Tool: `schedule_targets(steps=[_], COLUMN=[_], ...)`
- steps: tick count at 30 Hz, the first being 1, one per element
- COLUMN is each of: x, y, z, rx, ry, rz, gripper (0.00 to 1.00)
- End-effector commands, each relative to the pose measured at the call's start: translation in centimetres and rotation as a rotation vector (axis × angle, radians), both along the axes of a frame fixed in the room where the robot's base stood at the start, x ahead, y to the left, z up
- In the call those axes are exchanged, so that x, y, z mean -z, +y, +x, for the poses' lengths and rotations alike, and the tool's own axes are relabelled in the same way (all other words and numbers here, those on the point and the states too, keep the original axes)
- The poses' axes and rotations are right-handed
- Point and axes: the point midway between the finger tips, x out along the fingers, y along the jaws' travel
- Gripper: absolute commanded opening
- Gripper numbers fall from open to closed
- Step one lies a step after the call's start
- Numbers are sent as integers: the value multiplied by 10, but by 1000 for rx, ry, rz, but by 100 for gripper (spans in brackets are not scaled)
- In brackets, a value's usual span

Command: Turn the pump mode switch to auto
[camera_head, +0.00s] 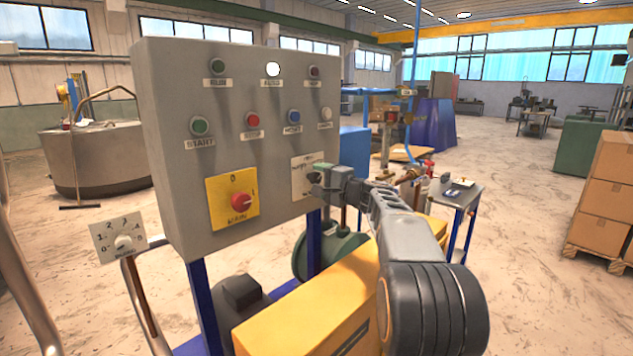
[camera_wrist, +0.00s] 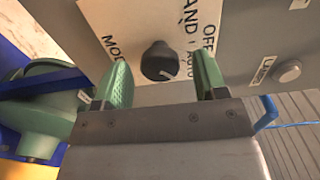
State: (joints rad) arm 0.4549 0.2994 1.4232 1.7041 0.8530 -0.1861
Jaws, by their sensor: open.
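The pump mode switch is a black round knob (camera_wrist: 159,61) on a white label plate (camera_wrist: 128,22) in the wrist view. The plate carries words reading MODE, HAND, OFF and AUTO. A small pale mark shows at the knob's lower right edge; its exact pointing is hard to read. My gripper (camera_wrist: 162,80) is open, with one green finger on each side of the knob and gaps between. In the head view my gripper (camera_head: 319,178) is in front of the white plate (camera_head: 304,185) at the panel's lower right and hides the knob.
The grey control panel (camera_head: 180,85) also bears several push buttons, lamps and a red rotary switch (camera_head: 241,202) on a yellow plate. A white knob (camera_head: 123,242) on a dial plate stands at left. A yellow housing (camera_head: 310,310) lies below the panel, under my arm.

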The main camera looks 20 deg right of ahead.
Motion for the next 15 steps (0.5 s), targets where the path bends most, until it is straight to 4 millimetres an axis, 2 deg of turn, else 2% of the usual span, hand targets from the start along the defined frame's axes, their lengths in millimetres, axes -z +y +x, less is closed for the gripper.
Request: schedule_targets(steps=[9, 15], x=[2, 1], y=[-25, -37], z=[-61, -91], rx=[3, 2], ry=[-2, -1], rz=[-1, -1], gripper=[66, 66])
